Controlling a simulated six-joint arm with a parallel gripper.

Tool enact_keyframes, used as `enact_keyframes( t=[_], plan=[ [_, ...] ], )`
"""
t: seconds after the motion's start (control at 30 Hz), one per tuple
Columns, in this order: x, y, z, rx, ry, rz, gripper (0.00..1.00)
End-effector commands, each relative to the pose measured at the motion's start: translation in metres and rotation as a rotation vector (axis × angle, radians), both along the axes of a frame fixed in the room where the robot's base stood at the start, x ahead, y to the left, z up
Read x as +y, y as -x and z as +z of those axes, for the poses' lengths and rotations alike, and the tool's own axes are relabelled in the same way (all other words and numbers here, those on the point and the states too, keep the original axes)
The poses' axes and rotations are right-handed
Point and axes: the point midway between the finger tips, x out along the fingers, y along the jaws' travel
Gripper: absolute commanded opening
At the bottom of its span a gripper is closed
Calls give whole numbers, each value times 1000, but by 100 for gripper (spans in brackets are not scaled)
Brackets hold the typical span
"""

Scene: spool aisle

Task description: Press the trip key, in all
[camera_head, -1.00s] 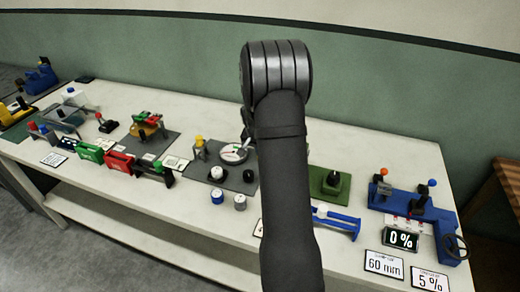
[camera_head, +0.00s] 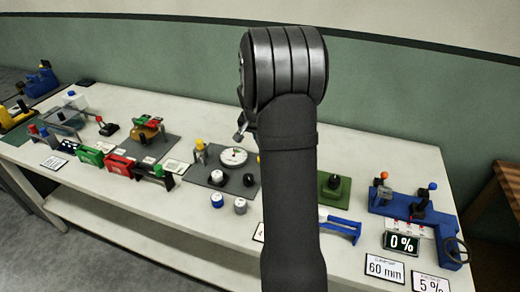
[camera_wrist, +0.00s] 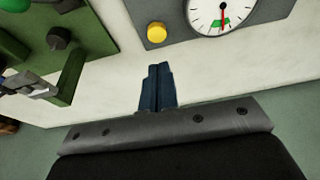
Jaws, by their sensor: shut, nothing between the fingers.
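I cannot tell which of the parts on the bench is the trip key. My gripper (camera_wrist: 157,88) is shut and empty in the wrist view, over bare pale bench top. A round white dial (camera_wrist: 222,14) with a red needle and a green mark sits above it in that view, with a round yellow button (camera_wrist: 156,33) at its left. In the head view, the dial (camera_head: 233,157) lies on a grey plate, with a yellow-topped post (camera_head: 200,147) to its left. The tip of my gripper (camera_head: 240,132) shows only partly beside my arm, apart from the dial.
A green base (camera_head: 342,192) with a black knob stands right of my arm; a blue lever unit (camera_head: 410,206) is farther right. White and black knobs (camera_head: 217,176) and two small cylinders (camera_head: 240,205) are near the dial. Red and green blocks (camera_head: 118,166) stand left.

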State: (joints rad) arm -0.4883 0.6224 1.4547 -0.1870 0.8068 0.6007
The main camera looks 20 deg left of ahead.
Motion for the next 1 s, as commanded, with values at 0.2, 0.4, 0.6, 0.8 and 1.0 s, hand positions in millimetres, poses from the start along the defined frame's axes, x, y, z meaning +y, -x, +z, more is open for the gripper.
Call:
enact_keyframes(
  t=[0.2, 0.4, 0.6, 0.8, 1.0],
  plan=[
    [0, 9, 34, -2, -2, 1, 0],
    [0, 12, 43, -2, -2, 1, 0],
    [0, 12, 43, -2, -1, 0, 0],
    [0, 12, 43, -3, -2, 1, 0],
    [0, 12, 42, -3, -2, 1, 0]
  ],
)
